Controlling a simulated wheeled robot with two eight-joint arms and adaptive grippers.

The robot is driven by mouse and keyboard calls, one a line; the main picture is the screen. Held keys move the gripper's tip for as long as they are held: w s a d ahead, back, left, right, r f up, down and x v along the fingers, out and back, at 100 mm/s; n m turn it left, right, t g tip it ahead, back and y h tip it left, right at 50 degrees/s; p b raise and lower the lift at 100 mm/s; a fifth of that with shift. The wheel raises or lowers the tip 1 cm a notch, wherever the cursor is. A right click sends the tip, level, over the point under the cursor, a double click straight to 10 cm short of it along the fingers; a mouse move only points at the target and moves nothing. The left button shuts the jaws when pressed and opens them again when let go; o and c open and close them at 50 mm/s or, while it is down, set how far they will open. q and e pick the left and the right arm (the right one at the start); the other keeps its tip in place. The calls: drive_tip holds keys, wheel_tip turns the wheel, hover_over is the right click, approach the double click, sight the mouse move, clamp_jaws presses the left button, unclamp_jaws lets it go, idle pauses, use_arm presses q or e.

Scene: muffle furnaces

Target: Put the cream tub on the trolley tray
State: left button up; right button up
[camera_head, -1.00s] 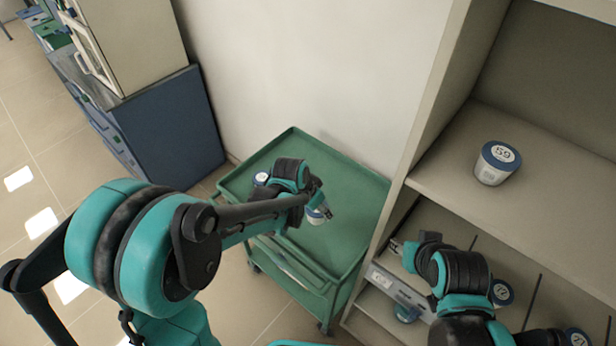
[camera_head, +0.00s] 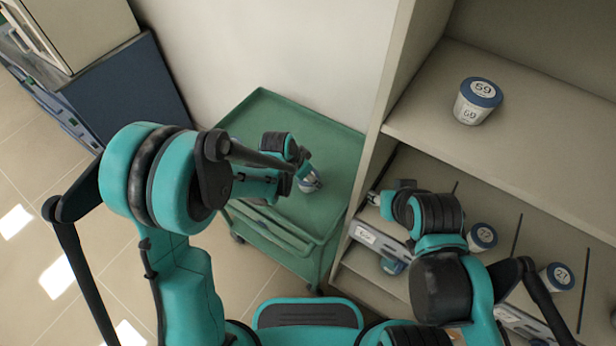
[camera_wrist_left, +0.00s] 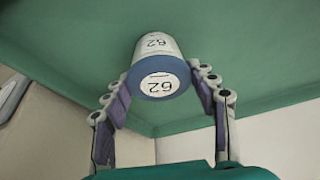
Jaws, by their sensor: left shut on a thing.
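A cream-white tub with a blue lid and a label reading 62 (camera_wrist_left: 157,72) is between the fingers of my left gripper (camera_wrist_left: 160,100) in the left wrist view. The left gripper is shut on it. In the head view the tub (camera_head: 310,182) is over the green trolley tray (camera_head: 336,150), inside its rims. I cannot tell whether its base touches the tray. The tray also fills the background of the left wrist view (camera_wrist_left: 60,45). My right gripper (camera_head: 374,198) is by the lower shelf at the cabinet's left end; its fingers are too small to read.
A tub labelled 59 (camera_head: 478,101) stands on the upper shelf (camera_head: 535,145). More blue-lidded tubs (camera_head: 482,237) (camera_head: 557,277) stand on the divided shelf below. The cabinet side (camera_head: 400,75) borders the trolley on the right. A blue cabinet (camera_head: 130,85) stands left.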

use_arm(q)
drive_tip(key=shift+r, duration=0.1)
drive_tip(key=shift+f, duration=0.2)
drive_tip(key=o, duration=1.2)
drive_tip(key=shift+o, duration=0.2)
drive_tip(key=shift+r, duration=0.1)
